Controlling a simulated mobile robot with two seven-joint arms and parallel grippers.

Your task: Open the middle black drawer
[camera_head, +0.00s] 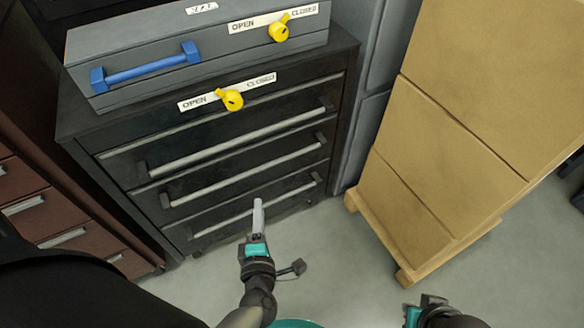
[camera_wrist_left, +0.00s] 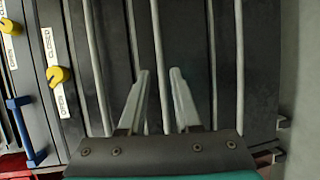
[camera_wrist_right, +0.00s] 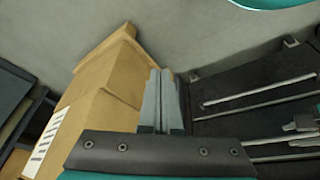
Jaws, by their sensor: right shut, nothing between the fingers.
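The black cabinet's middle drawer has a long grey bar handle (camera_head: 245,172), between the top handle (camera_head: 240,138) and bottom handle (camera_head: 258,206). The drawers look closed. My left gripper (camera_head: 258,215) is open in front of the lower drawers. In the left wrist view its fingers (camera_wrist_left: 160,78) are spread, and the middle handle (camera_wrist_left: 157,40) lines up with the gap between them. I cannot tell whether they reach around the bar; nothing appears gripped. My right gripper (camera_head: 430,300) is low at the right, away from the cabinet; its fingers (camera_wrist_right: 162,80) are together and empty.
A yellow knob (camera_head: 232,100) with an OPEN/CLOSED label sits above the drawers. A grey case with a blue handle (camera_head: 145,64) lies on top. A large cardboard box stack (camera_head: 450,130) on a pallet stands right. Red-brown drawers (camera_head: 45,215) stand left. Floor between is clear.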

